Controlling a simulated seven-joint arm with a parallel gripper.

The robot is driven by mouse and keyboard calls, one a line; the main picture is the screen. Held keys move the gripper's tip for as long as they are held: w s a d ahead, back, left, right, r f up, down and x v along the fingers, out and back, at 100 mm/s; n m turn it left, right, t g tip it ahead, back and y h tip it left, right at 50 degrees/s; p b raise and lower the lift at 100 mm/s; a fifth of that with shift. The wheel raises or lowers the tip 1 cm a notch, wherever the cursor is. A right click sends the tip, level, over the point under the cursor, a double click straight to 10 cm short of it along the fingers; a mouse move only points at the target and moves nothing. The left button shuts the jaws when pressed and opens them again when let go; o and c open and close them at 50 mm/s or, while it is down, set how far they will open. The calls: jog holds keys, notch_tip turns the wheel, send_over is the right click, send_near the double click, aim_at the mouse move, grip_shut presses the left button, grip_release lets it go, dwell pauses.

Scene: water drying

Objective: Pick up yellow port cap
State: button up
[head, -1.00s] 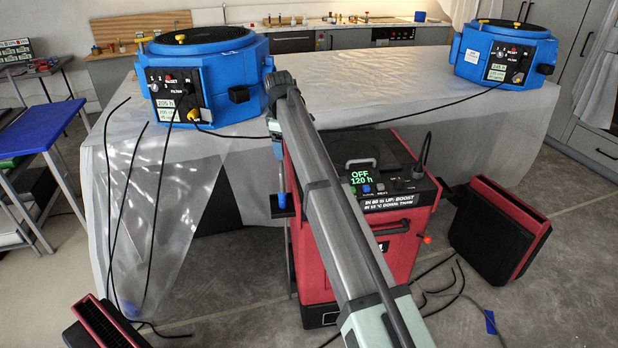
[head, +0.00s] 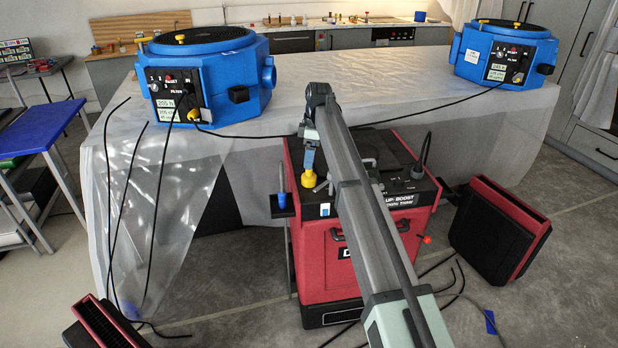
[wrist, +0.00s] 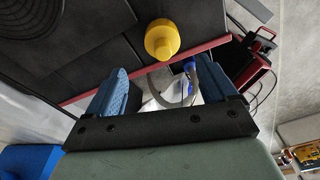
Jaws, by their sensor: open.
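The yellow port cap (head: 308,179) shows in the head view at the left part of the red machine's black top, just below my gripper (head: 310,160). In the wrist view the yellow cap (wrist: 162,39) appears round, above the dark top and beyond the fingertips, close to the red edge strip. My gripper (wrist: 157,72) is open, its two blue fingers apart on either side with no cap between them. The cap's underside is hidden, so I cannot tell how it is seated.
The red machine (head: 330,255) stands in front of a sheet-covered table (head: 350,85). A blue unit (head: 215,75) sits at left on the table and another blue unit (head: 505,50) at right. A curved grey handle (wrist: 172,98) shows near my fingers. Black cables hang at left.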

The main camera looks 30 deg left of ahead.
aim_at(309, 176)
jog(key=shift+s+a+f, duration=0.1)
jog(key=shift+s+f, duration=0.05)
jog(key=shift+f, duration=1.5)
jog(key=shift+s+f, duration=0.15)
jog(key=shift+f, duration=1.45)
jog(key=c, duration=0.9)
jog(key=shift+c, duration=0.2)
